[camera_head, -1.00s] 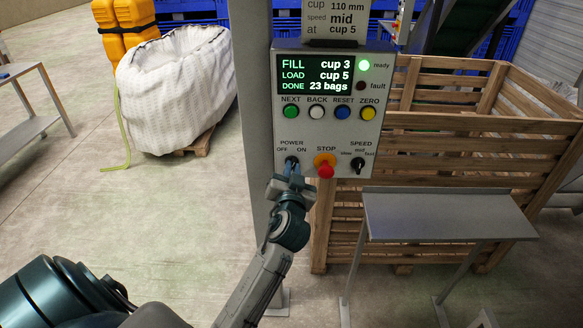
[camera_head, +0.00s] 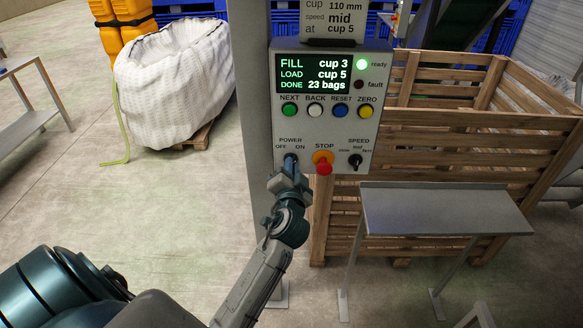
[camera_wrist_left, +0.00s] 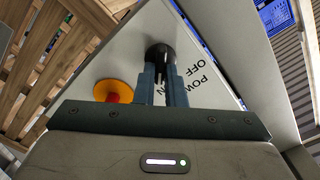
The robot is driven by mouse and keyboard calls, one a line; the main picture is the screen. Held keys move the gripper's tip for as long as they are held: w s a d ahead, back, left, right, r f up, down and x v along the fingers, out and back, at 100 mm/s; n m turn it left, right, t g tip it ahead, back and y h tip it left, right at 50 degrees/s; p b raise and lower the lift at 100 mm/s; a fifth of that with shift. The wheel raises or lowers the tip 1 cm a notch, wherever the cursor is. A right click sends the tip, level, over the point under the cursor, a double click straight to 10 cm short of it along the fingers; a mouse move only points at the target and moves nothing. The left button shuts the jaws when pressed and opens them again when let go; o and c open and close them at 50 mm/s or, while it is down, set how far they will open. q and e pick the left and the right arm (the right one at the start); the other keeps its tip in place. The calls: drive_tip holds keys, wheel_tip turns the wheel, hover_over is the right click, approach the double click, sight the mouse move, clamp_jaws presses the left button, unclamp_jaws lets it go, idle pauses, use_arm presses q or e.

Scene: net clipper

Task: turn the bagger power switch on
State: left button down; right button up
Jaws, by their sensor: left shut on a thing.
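The bagger control box (camera_head: 338,128) hangs on a grey post, with its power switch (camera_head: 290,155) at lower left between the OFF and ON labels. My left gripper (camera_head: 290,164) reaches up from below and is shut on the switch. In the left wrist view, both fingertips of my left gripper (camera_wrist_left: 160,74) hold the black knob of the power switch (camera_wrist_left: 160,52). The fingers hide part of the ON label there, and the knob's pointing direction cannot be read. The display is lit and the green ready lamp glows. My right gripper is not in view.
The red STOP button (camera_head: 324,167) on its yellow collar sits just right of the power switch, and the speed knob (camera_head: 355,161) is further right. A grey table (camera_head: 440,212) and a wooden crate (camera_head: 450,140) stand at right. A white bulk bag (camera_head: 172,88) stands behind left.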

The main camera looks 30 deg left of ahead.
use_arm(q)
drive_tip(key=c, duration=1.5)
unclamp_jaws()
drive_tip(key=b+v, duration=0.3)
drive_tip(key=v, duration=0.8)
drive_tip(key=shift+a+f, duration=0.1)
